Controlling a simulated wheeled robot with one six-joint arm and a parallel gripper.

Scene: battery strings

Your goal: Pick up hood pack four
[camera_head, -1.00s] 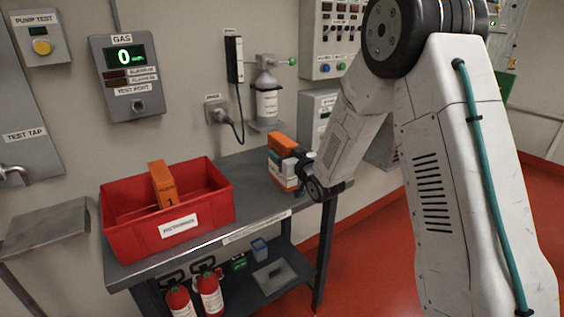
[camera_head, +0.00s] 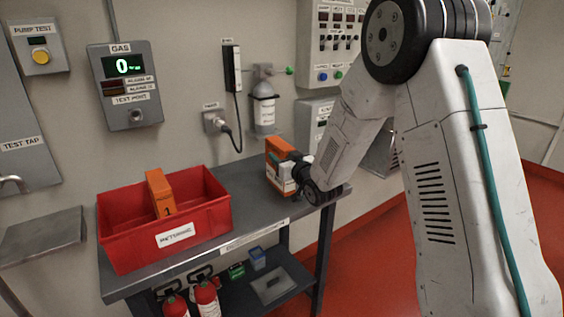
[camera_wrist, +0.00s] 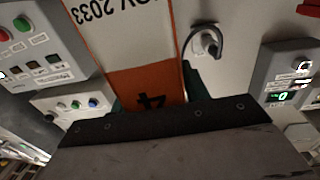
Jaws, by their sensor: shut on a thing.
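Hood pack four (camera_head: 279,159) is an orange and white box at the back right of the grey table. An upside-down "4" shows on its orange band in the wrist view (camera_wrist: 140,84), with a date reading 2033 on the white part. My gripper (camera_head: 294,170) is shut on the pack from its right side. The pack looks upright, at or very close to the tabletop; I cannot tell if it touches. The fingertips are mostly hidden by the pack and the wrist.
A red bin (camera_head: 205,212) stands on the table (camera_head: 245,207) to the left, with an orange pack marked 1 (camera_head: 160,195) inside. Bare tabletop lies between bin and gripper. A gas cylinder (camera_head: 264,112) hangs on the wall behind. Fire extinguishers (camera_head: 206,300) stand below.

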